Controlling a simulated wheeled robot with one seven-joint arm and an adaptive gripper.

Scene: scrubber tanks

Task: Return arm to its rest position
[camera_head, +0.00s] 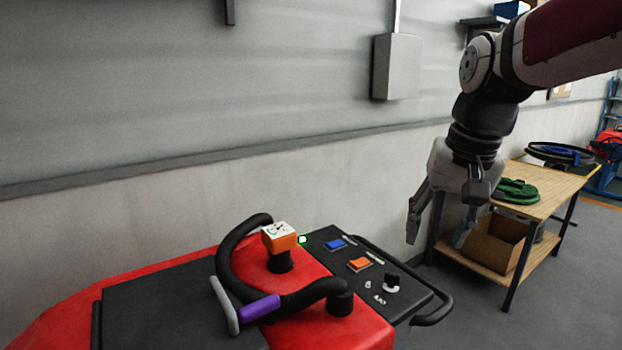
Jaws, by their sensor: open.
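My arm enters from the upper right, and my gripper (437,235) hangs at its end with the fingers pointing down. The fingers are spread apart with nothing between them. My gripper is in the air to the right of the red scrubber machine (75,310), apart from it, and in front of the wooden workbench in the picture. The machine carries a black handle with a purple part (260,307), an orange and white knob (280,237), and a black control panel (400,302) with blue and orange buttons and a lit green light.
A wooden workbench (545,200) stands behind my gripper, with a green coiled item (517,191) on top and a cardboard box (494,242) on its lower shelf. A grey wall box (396,67) hangs on the back wall. Grey floor shows at the lower right.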

